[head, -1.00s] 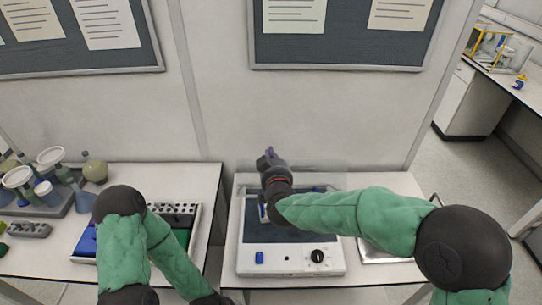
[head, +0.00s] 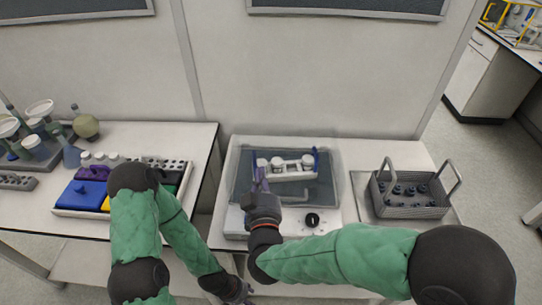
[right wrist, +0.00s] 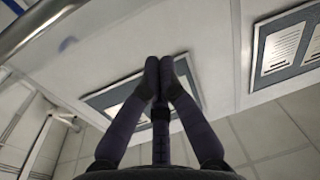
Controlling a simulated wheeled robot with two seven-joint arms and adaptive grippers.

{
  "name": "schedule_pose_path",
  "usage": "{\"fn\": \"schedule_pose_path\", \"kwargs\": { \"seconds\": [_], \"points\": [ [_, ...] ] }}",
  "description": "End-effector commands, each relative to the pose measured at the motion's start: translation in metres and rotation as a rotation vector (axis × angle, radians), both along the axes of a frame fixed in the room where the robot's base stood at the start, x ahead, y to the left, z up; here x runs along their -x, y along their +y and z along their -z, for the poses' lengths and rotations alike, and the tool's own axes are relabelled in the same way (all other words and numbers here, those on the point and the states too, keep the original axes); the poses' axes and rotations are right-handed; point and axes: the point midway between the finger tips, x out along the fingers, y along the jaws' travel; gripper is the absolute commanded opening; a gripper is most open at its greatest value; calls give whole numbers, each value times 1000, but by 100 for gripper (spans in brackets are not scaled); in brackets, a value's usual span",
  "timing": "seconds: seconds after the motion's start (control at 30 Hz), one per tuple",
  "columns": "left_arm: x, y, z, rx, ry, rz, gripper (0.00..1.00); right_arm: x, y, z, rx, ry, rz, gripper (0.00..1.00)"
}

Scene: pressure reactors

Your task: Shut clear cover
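The white bath unit (head: 232,222) stands on the right-hand bench, with a dial on its front panel. A white rack with white-capped vessels (head: 285,166) sits in its dark basin. The clear cover shows only as a faint see-through outline around the bath; I cannot tell its exact angle. My right gripper (head: 258,181) points upward over the front left part of the bath. In the right wrist view its fingers (right wrist: 158,70) are together with nothing between them. My left gripper (head: 238,292) is low at the bench's front edge, its fingers unclear.
A grey basket with two upright handles (head: 410,208) stands on a tray to the right of the bath. On the left bench are a tray with blue and yellow boxes (head: 82,195) and glassware (head: 86,126). A gap separates the benches.

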Motion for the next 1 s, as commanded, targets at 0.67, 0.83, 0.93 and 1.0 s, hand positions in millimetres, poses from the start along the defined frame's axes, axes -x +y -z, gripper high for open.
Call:
{"fn": "schedule_pose_path", "kwargs": {
  "seconds": [0.67, 0.83, 0.93, 1.0],
  "points": [
    [0, 0, 40, 0, 0, 0, 43, 35, 6, 86, 8, 16, -1, 0],
    [0, 0, 41, 0, 0, 0, 43, 35, 5, 89, 11, 20, 1, 0],
    [0, 0, 41, 0, 0, 0, 43, 35, 5, 89, 11, 22, 3, 0],
    [0, 0, 41, 0, 0, 0, 43, 35, 4, 89, 9, 20, 3, 0]
  ]
}}
